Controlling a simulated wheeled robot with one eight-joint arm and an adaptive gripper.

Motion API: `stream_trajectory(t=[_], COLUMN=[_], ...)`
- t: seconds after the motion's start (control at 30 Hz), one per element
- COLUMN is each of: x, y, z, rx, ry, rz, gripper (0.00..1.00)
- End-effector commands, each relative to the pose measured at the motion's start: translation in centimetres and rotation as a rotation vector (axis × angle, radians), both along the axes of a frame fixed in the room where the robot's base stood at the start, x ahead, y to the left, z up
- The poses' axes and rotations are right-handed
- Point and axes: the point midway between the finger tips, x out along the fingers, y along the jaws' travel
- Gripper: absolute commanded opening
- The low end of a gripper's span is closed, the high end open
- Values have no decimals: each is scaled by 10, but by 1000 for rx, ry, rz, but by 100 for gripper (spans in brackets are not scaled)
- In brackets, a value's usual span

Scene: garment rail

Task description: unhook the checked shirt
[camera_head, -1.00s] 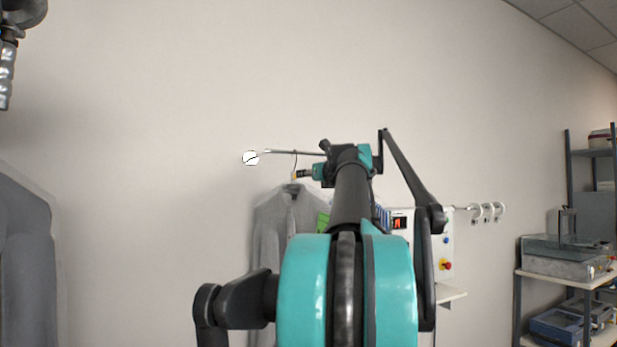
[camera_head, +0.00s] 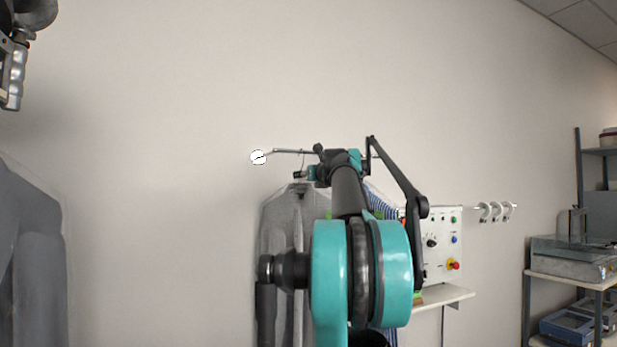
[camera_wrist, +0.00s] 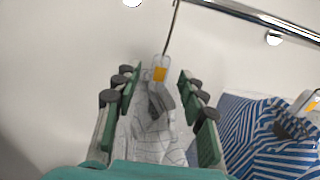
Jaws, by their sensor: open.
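The checked shirt (camera_wrist: 140,138) hangs in the wrist view, pale with faint grid lines, seemingly under a clear cover. In the head view a grey covered garment (camera_head: 282,225) below the rail appears to be the same one, partly hidden by my arm. Its hanger has a thin hook (camera_wrist: 173,28) over the rail and an orange tag (camera_wrist: 160,74) at the neck. My gripper (camera_wrist: 158,82) is open, its green-padded fingers on either side of the hanger neck and shirt top. Contact cannot be told. In the head view my arm hides most of the gripper.
The metal rail (camera_wrist: 250,15) crosses above, with white round knobs. A blue striped shirt (camera_wrist: 262,135) hangs close on the right. A control panel (camera_head: 440,240) and small shelf (camera_head: 445,296) stand right of the rail. Another covered garment (camera_head: 35,255) hangs at far left.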

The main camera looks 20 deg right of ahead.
Motion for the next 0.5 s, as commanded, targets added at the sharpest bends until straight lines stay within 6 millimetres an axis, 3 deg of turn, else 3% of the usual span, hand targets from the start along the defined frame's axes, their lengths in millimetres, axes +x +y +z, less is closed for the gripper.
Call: stream_trajectory(t=[0.5], x=[38], y=[2], z=[0], rx=[0], ry=[0], rz=[0], gripper=[41])
